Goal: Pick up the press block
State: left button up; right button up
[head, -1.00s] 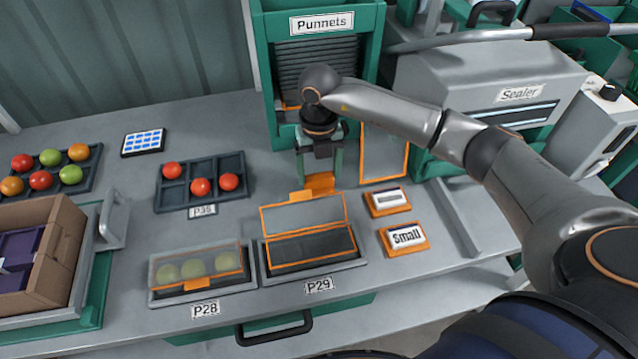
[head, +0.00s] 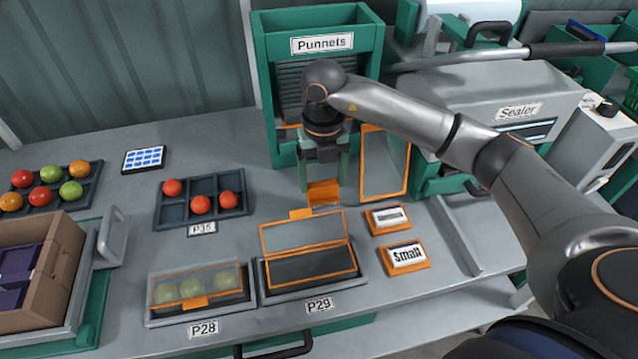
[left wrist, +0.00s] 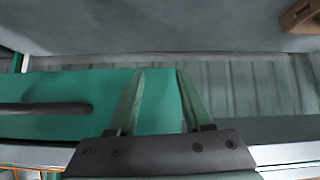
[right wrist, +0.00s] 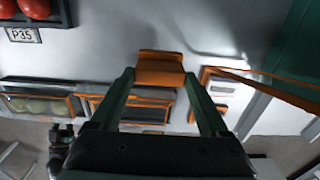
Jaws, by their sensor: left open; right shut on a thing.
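The press block (head: 323,190) is orange and sits between the fingers of my right gripper (head: 323,180), behind the raised lid of punnet P29. My right gripper is shut on it. In the right wrist view the block (right wrist: 160,68) spans the gap between both fingertips (right wrist: 158,78). Its height above the bench is hard to judge. My left gripper (left wrist: 160,75) shows only in its own wrist view, open and empty, in front of a teal panel and grey floor.
The open punnet P29 (head: 312,266) and the closed punnet P28 (head: 195,288) stand at the bench front. The Punnets dispenser (head: 270,100) rises behind, and the Sealer (head: 480,90) stands right.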

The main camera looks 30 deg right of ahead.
jog(key=s+r+b, duration=0.1)
jog(key=s+r, duration=0.7)
jog(key=s, duration=0.4)
jog(key=shift+s+r, duration=0.15)
jog(key=shift+s, duration=0.15)
jog(key=o, duration=0.9)
jog(key=shift+c, duration=0.2)
jog(key=c, duration=0.6)
